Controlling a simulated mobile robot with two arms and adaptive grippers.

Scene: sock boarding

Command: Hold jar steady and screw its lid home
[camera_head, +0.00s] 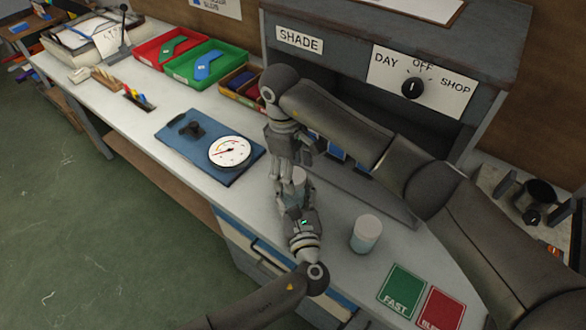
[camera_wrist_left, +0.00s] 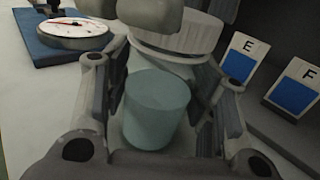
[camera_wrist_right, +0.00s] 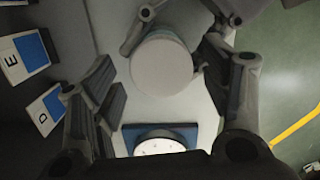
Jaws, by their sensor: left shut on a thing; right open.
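A jar with a teal lower part (camera_wrist_left: 157,112) stands upright between the fingers of my left gripper (camera_head: 295,190), which is shut on it. A pale round lid with a ridged side (camera_wrist_left: 178,38) is above the teal part. The lid's flat top (camera_wrist_right: 163,66) faces the right wrist camera. I cannot tell how far the lid is turned down. My right gripper (camera_head: 290,168) is above the jar, pointing down, with its fingers open and apart on either side of the lid. In the head view the grippers hide most of this jar.
Another lidded jar (camera_head: 366,235) stands on the bench to the right. A blue board with a dial gauge (camera_head: 230,152) lies to the left. Green FAST (camera_head: 402,288) and red (camera_head: 442,308) cards lie at the front right. A grey SHADE cabinet (camera_head: 330,62) stands behind.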

